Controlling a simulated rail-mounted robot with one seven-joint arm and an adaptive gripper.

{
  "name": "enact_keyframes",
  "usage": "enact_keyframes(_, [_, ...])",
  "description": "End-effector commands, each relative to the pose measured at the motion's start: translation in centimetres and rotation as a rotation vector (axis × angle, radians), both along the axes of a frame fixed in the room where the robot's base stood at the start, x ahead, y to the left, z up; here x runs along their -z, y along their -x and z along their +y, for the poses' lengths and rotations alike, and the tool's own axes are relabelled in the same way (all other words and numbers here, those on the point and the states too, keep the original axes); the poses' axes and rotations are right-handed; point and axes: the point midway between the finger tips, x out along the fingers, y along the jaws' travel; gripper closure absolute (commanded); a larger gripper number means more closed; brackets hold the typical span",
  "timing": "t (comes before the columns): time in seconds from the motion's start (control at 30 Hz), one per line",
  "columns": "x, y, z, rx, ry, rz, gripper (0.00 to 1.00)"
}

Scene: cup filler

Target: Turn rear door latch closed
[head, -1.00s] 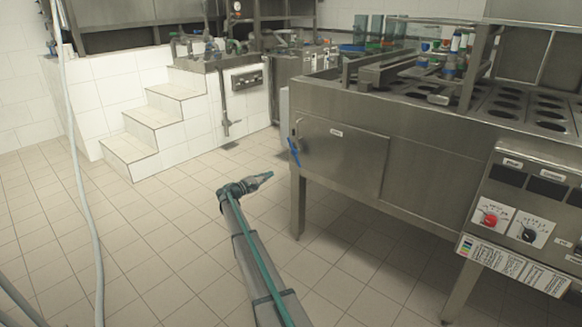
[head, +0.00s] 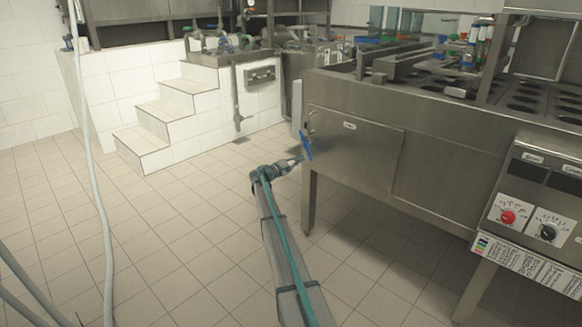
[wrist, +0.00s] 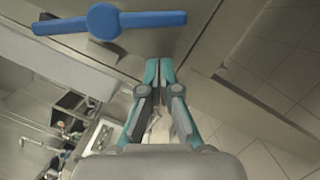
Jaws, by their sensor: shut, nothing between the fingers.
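The rear door latch is a blue bar handle (head: 306,146) at the left edge of the steel door (head: 352,148) on the machine's side. In the head view it hangs steeply, tilted slightly. In the wrist view the blue handle (wrist: 105,21) lies nearly across the picture at the top left, with a round hub in its middle. My gripper (head: 299,160) is just below and left of the handle in the head view. In the wrist view its teal fingertips (wrist: 159,68) are together and empty, apart from the handle. The door lies flush with the panel as far as I can see.
The steel machine (head: 430,125) stands on legs at the right, with a control panel (head: 525,220) in front. White tiled steps (head: 160,125) stand at the back left. A pale hose (head: 98,200) hangs at the left. The tiled floor (head: 180,235) between is clear.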

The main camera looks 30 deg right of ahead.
Motion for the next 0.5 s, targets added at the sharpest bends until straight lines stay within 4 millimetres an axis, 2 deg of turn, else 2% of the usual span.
enact_keyframes(0.03, [-0.3,1.0,0.0,0.0,0.0,-0.001,1.0])
enact_keyframes(0.2, [-1.1,2.0,-0.3,0.0,0.0,-0.001,1.0])
enact_keyframes(0.5, [-1.3,2.2,-0.4,0.0,0.0,-0.001,1.0])
